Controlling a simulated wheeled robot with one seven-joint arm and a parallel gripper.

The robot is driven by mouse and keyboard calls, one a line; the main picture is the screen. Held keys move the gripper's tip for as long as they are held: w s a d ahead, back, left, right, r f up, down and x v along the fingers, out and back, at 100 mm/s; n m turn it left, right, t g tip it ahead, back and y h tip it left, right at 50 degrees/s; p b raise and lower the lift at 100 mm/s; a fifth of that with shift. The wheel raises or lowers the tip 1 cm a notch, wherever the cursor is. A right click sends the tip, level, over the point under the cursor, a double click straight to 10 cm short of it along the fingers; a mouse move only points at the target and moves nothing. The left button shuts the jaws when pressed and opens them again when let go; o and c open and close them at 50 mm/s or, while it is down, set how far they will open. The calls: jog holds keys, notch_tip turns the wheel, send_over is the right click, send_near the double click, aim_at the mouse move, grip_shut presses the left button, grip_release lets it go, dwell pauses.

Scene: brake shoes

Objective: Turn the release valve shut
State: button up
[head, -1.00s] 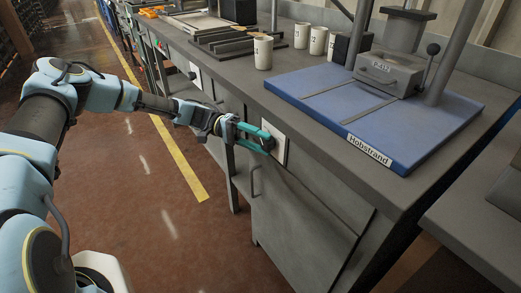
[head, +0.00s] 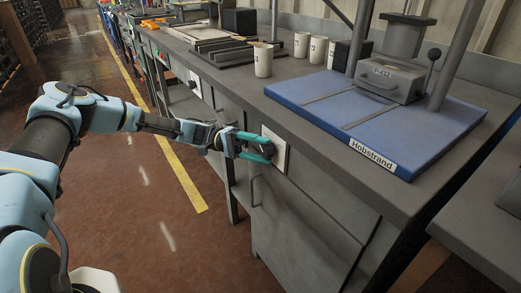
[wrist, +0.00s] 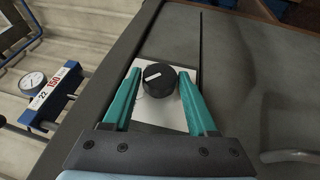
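A round black knob (wrist: 158,80) with a white mark on its face sits on a white plate (wrist: 172,123) on the bench front. I take it as the release valve. In the head view the plate (head: 280,152) shows on the bench's front face, with the knob mostly hidden at the fingertips. My gripper (wrist: 160,82) has two teal fingers, one on each side of the knob. They are apart, with thin gaps seeming to show beside the knob; contact cannot be told. In the head view my gripper (head: 264,148) reaches the plate from the left.
On the bench top stand a blue press base (head: 370,150) labelled Hobstrand and several pale cups, one of them (head: 263,60) near the edge. A handle (head: 254,190) juts from the bench front below. A gauge (wrist: 32,81) shows at left in the wrist view. The left floor is open.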

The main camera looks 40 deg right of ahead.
jog(key=o, duration=0.3)
jog(key=b+v, duration=0.2)
jog(key=v, duration=0.8)
jog(key=shift+w+a, duration=0.1)
jog(key=shift+w, duration=0.25)
